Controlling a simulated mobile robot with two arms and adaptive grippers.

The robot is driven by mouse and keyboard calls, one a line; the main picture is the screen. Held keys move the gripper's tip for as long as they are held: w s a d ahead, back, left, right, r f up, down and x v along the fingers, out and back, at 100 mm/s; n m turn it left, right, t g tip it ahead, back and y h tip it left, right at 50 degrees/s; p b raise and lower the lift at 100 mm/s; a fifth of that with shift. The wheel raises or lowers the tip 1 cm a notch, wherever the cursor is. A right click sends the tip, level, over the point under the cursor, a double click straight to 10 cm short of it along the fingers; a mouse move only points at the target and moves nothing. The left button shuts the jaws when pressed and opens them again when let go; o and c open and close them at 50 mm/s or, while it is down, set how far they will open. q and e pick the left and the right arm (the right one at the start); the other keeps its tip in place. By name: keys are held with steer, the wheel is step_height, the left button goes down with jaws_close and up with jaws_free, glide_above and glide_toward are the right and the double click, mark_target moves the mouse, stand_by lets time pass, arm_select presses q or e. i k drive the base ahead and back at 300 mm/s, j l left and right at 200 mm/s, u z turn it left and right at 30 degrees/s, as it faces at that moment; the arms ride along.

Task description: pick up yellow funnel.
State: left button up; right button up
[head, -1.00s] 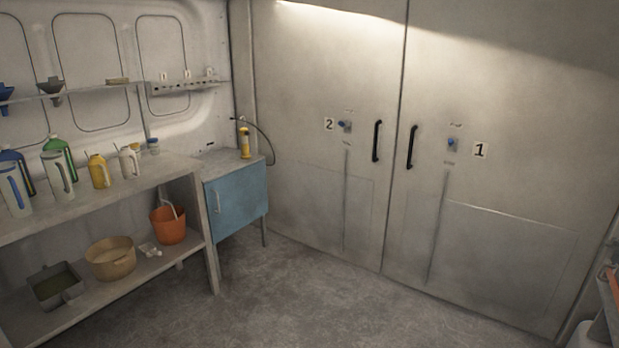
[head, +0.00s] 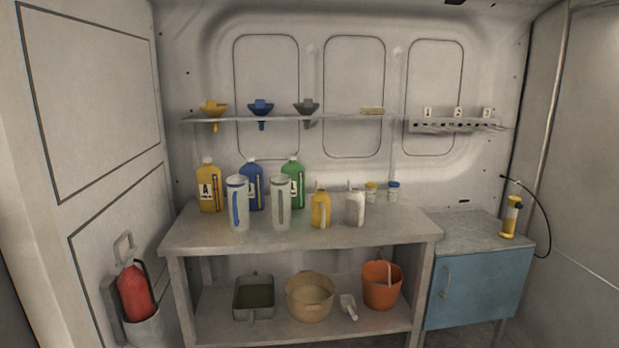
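The yellow funnel (head: 213,108) sits at the left end of the narrow wall shelf (head: 285,118) in the head view, with its spout hanging below the shelf. A blue funnel (head: 261,107) and a grey funnel (head: 306,106) sit to its right on the same shelf. Neither of my grippers shows in the head view.
Below the shelf, a workbench (head: 200,237) carries several bottles and jugs, with a bucket (head: 381,285) and basins underneath. A blue cabinet (head: 477,287) stands at the right. A red fire extinguisher (head: 135,292) is at the left wall.

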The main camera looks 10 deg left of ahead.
mark_target(213, 110)
steer(key=i+l+u, duration=0.15)
steer(key=i+u, duration=0.35)
steer(key=i+l+u, duration=0.3)
steer(key=u, duration=0.15)
steer(key=i+l+u, duration=0.1)
steer(key=u, duration=1.1)
